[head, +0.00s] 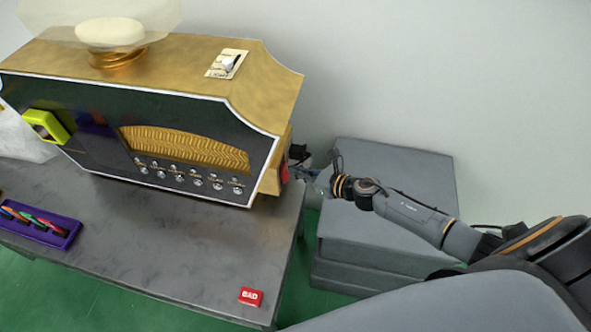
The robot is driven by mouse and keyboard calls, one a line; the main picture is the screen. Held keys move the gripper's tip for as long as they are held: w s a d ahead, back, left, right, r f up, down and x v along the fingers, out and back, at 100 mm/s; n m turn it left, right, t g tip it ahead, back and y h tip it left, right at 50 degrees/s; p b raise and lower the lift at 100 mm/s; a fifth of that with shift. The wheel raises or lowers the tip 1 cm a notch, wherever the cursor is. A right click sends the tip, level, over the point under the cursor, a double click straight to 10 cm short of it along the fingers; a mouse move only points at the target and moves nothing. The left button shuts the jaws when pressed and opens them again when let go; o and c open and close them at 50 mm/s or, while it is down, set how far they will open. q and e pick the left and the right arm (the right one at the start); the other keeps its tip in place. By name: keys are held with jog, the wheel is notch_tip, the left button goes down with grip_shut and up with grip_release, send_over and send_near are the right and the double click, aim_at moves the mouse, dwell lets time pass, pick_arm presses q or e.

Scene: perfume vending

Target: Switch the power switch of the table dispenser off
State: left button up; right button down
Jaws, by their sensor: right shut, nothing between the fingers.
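The table dispenser (190,110) is a gold and black box with a wavy gold grille and a row of small buttons on its front. It stands on the grey table. A white toggle switch on a cream plate (227,64) sits on its top, toward the right. A small red part (284,172) shows on its right side. My right gripper (304,172) is shut and empty beside that right side, close to the red part. I cannot tell whether it touches it. The fingertips are small and partly hidden by the dispenser's side. My left gripper is not in view.
A grey stepped box (400,240) stands right of the table, under my right arm. A red block marked BAD (250,297) lies near the table's front edge (150,290). A purple tray (38,225) with coloured items lies at the left. The table's front middle is clear.

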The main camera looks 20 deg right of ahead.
jog(key=v, duration=0.7)
jog(key=shift+s+d+r, duration=0.2)
jog(key=shift+s, duration=0.1)
dwell(0.5)
